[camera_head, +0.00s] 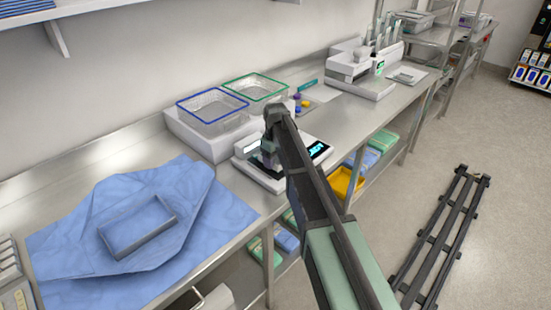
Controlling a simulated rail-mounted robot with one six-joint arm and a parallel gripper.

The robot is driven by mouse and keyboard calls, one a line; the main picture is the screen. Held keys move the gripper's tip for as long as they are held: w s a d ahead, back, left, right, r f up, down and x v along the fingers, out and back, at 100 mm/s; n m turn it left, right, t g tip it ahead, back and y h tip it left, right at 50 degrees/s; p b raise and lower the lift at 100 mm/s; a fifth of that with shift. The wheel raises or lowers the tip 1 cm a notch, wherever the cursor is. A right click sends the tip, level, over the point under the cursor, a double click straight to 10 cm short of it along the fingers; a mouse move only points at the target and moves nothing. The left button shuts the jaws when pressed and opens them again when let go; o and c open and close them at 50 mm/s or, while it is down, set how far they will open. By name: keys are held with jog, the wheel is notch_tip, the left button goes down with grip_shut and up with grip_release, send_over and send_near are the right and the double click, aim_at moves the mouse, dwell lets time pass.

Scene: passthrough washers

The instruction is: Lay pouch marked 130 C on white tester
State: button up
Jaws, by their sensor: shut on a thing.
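A low white device with a lit dark display, likely the white tester (262,181), stands on the steel bench near its front edge. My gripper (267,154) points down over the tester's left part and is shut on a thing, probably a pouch. My arm and the gripper hide most of it, and I cannot read any 130 C mark. A small pale patch shows left of the gripper; I cannot tell whether it is part of the held thing or of the tester. Whether the held thing touches the tester is not clear.
A blue-rimmed basket (213,106) and a green-rimmed basket (256,86) stand on a white unit behind the tester. A white machine (365,70) stands farther right.

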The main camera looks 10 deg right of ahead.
jog(key=shift+f, duration=0.1)
dwell(0.3)
jog(key=shift+f+b, duration=0.7)
jog(key=shift+b, duration=0.05)
jog(key=o, duration=1)
jog(key=shift+c, duration=0.5)
jog(key=shift+o, duration=0.3)
jog(key=shift+r, duration=0.1)
